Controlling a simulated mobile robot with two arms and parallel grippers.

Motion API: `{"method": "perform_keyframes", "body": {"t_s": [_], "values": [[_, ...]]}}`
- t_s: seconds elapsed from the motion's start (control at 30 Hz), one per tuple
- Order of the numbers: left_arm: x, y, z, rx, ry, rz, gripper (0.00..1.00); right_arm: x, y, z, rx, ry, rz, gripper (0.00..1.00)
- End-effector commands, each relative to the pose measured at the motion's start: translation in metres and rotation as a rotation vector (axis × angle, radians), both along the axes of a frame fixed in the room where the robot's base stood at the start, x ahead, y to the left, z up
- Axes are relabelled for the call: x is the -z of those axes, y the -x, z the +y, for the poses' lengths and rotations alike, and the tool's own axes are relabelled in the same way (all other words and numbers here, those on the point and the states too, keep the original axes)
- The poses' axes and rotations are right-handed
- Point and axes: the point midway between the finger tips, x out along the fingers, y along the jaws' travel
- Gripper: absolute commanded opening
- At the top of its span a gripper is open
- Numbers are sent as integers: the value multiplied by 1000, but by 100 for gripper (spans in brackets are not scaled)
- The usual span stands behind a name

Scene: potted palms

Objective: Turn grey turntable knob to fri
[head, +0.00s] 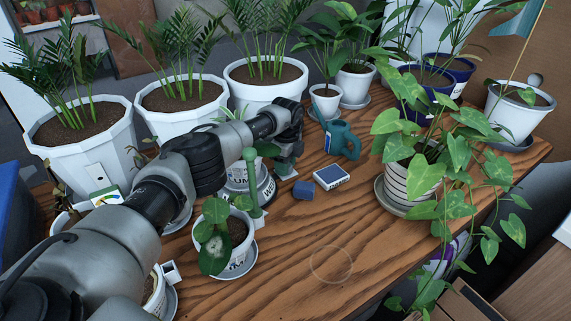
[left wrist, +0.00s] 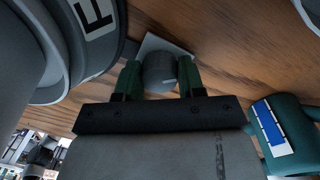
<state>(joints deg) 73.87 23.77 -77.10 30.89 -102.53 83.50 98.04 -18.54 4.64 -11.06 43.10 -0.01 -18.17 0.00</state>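The grey knob (left wrist: 158,73) is a short cylinder with a light mark on its face, on a pale square plate (left wrist: 158,45) on the wooden table. My left gripper (left wrist: 159,78) has its two green fingers on either side of the knob, and no clear gap shows, so it looks shut on it. My right gripper is not in view.
A teal watering can (head: 342,139) stands right of the gripper. The front table middle is clear.

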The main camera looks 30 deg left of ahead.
Motion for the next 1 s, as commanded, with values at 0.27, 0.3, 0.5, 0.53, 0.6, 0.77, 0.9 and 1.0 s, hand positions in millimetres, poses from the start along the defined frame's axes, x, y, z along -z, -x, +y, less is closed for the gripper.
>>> {"method": "perform_keyframes", "body": {"t_s": [0.27, 0.3, 0.5, 0.53, 0.6, 0.77, 0.9, 1.0], "values": [[0, 0, 0, 7, 0, 0, 16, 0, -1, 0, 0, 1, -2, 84], [0, 0, 0, 13, 1, 0, 16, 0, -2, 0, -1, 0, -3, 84], [-1, 0, 0, 83, 0, -1, 16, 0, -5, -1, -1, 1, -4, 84], [-1, 0, 0, 101, 0, -1, 16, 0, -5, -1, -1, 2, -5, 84], [-1, 0, 0, 146, 0, -1, 16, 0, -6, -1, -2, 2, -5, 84], [-1, -1, -1, 280, 1, -1, 16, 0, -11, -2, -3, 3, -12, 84], [0, -1, -1, 414, 1, -1, 16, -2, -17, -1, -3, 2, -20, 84], [0, -1, -1, 510, 1, -1, 16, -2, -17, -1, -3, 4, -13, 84]]}}
